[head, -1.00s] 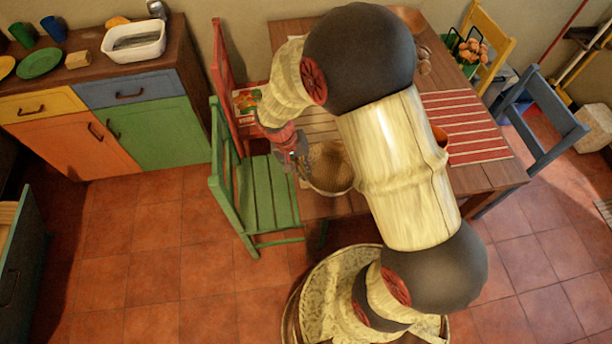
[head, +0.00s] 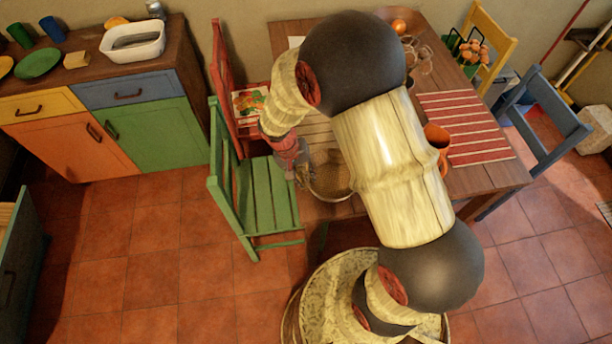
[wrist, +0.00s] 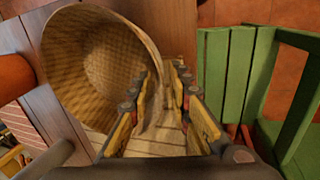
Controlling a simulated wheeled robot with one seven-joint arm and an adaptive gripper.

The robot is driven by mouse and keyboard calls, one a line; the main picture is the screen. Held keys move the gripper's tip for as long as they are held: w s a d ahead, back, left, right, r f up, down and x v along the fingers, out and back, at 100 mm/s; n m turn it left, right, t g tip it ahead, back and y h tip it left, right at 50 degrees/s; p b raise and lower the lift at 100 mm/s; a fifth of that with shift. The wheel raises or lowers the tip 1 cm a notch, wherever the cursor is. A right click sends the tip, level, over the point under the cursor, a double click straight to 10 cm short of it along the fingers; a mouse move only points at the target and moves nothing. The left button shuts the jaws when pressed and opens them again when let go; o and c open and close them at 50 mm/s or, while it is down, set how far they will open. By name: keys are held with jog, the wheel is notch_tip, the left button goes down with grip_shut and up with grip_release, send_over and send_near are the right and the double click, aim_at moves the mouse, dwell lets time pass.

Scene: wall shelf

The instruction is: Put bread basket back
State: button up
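The bread basket (wrist: 95,65) is a round woven straw bowl. In the wrist view its hollow inside faces me, at upper left. In the head view the basket (head: 331,178) is at the table's near left edge, partly hidden by my arm. My gripper (wrist: 162,75) is at the basket's right rim, one finger on the inner side and one on the outer side. A gap shows between the fingers, with the basket's wall in it. My gripper (head: 301,178) is small and dark in the head view.
The wooden table (head: 490,182) carries a striped red mat (head: 470,125), an orange jug (head: 437,140) and glasses (head: 420,58). A green chair (head: 262,195) stands close left of my gripper. A cabinet (head: 150,95) with a white basin (head: 133,40) is at upper left.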

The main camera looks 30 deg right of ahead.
jog(key=shift+r, duration=0.1)
jog(key=s+a+r+n+t+y+p, duration=0.1)
jog(key=s+r+t+p, duration=0.1)
jog(key=r, duration=1.2)
jog(key=s+a+r+n+t+y+p, duration=0.1)
jog(key=s+a+r+p, duration=0.15)
jog(key=r, duration=1.15)
jog(key=s+r+n+t+y, duration=0.1)
jog(key=s+r+n+t, duration=0.1)
jog(key=s+r, duration=0.6)
jog(key=s+t, duration=0.1)
jog(key=s, duration=0.1)
jog(key=shift+s+a+r+t+b, duration=0.25)
jog(key=shift+s+t+b, duration=0.05)
jog(key=shift+s+b, duration=0.1)
